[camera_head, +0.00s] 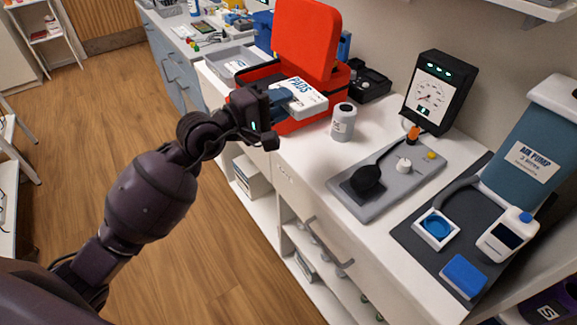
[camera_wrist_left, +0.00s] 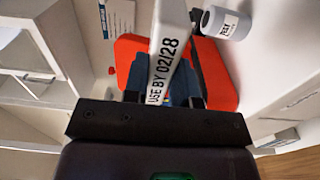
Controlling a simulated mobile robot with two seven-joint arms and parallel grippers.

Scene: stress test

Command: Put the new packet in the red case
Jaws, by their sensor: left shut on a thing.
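The red case (camera_head: 305,38) stands open on the white counter with its lid raised at the back. My left gripper (camera_head: 281,100) is shut on a white packet (camera_head: 308,98) marked PADS, at the front of the case's opening. In the left wrist view the packet (camera_wrist_left: 168,45) shows its edge, printed USE BY 02/28, between my gripper's fingers (camera_wrist_left: 165,92). The red case (camera_wrist_left: 214,75) lies behind it there. The packet overlaps the case's opening and front rim in the head view; I cannot tell whether it touches. The gripper and packet hide much of the case's inside.
A grey labelled canister (camera_head: 343,122) stands close to the case's right front; it also shows in the left wrist view (camera_wrist_left: 226,23). A grey tray (camera_head: 236,63) sits left of the case.

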